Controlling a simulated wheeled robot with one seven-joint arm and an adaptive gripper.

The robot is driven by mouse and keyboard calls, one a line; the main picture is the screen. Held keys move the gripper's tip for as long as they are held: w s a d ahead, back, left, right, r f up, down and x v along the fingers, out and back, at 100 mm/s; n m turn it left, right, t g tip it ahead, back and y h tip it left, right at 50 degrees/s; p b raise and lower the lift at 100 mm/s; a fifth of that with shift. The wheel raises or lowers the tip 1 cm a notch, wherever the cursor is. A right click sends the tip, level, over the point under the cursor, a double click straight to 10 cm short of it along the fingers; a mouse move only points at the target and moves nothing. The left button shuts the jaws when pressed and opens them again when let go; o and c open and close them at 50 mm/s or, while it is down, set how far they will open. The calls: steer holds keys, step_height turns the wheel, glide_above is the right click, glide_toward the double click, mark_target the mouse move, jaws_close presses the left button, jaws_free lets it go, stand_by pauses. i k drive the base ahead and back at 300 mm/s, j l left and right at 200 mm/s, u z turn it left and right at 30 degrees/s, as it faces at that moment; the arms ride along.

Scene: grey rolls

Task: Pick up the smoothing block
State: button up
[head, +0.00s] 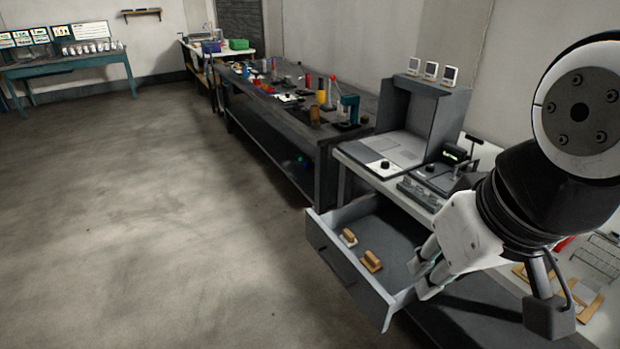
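Two small wooden blocks lie in an open grey drawer (340,262). One block (371,261) is orange-brown with a raised upper part and lies nearer the middle of the drawer. The other block (348,238) is tan with a paler lower part and lies farther back by the drawer front. I cannot tell for certain which is the smoothing block. My gripper (419,278) is over the right side of the drawer, to the right of both blocks and apart from them. Its two fingers look spread, with nothing seen between them.
The drawer sits under a white bench with a grey hooded unit (425,110) and a small device (442,178) on top. A long dark workbench (300,130) with many tools stands behind. A teal table (70,68) is at the far left. The floor at left is clear.

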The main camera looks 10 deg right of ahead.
mark_target(370, 262)
steer(key=z, duration=0.3)
steer(key=i+j, duration=0.1)
steer(key=i, duration=0.25)
steer(key=z, duration=3.1)
steer(key=u, duration=3.05)
